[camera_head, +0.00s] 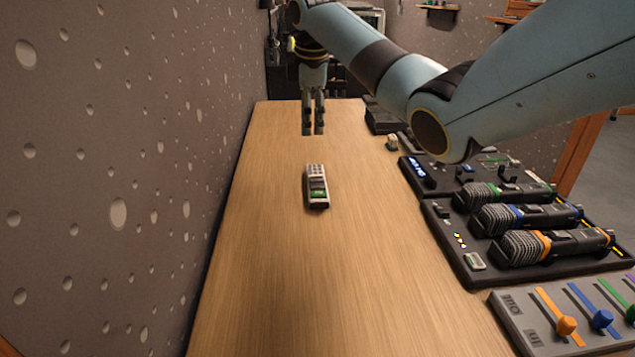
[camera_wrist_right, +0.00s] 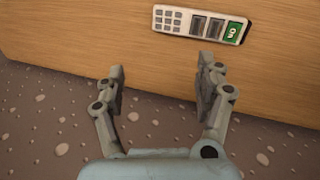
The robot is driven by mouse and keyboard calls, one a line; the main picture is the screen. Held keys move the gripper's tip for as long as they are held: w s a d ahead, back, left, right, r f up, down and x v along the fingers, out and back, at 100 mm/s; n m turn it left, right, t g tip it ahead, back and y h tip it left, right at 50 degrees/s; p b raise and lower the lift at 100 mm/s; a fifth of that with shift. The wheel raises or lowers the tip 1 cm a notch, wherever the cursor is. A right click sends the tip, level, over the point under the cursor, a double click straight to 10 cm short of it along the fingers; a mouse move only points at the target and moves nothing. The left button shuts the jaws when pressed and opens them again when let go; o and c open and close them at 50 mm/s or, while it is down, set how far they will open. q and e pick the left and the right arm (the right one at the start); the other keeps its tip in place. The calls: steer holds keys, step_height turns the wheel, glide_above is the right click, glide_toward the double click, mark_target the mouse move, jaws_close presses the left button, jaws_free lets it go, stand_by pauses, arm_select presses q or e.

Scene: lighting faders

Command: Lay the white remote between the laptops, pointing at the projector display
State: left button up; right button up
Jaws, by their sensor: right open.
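The white remote (camera_head: 317,187) lies flat on the wooden table, with grey buttons at its far end and a green patch at its near end. It also shows at the top of the right wrist view (camera_wrist_right: 203,25). My right gripper (camera_head: 313,131) hangs above the table beyond the remote, fingers down and empty. In the right wrist view its fingers (camera_wrist_right: 162,88) are spread apart, with the remote clear of them. My left gripper is not in view. I can make out no laptops and no projector display for certain.
A speckled wall (camera_head: 120,180) runs along the table's left side. On the right are microphones (camera_head: 525,245) on a dark panel and a fader board (camera_head: 575,318). A small pale object (camera_head: 392,143) sits farther back. The table's near middle (camera_head: 320,290) is bare.

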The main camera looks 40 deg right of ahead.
steer(key=n, duration=0.6)
steer(key=n+t+h+p, duration=0.1)
steer(key=n+p, duration=0.4)
steer(key=n, duration=0.6)
glide_toward(317, 179)
steer(key=x, duration=0.1)
steer(key=b+x, duration=0.1)
steer(key=x, duration=0.1)
steer(key=shift+w+d+f, duration=0.2)
steer(key=shift+w, duration=0.1)
steer(key=x, duration=0.3)
steer(key=b+x, duration=0.1)
steer(key=x, duration=0.1)
steer(key=shift+s+a+f, duration=0.1)
steer(key=shift+f, duration=0.4)
steer(key=shift+r, duration=0.15)
steer(key=c, duration=1.5)
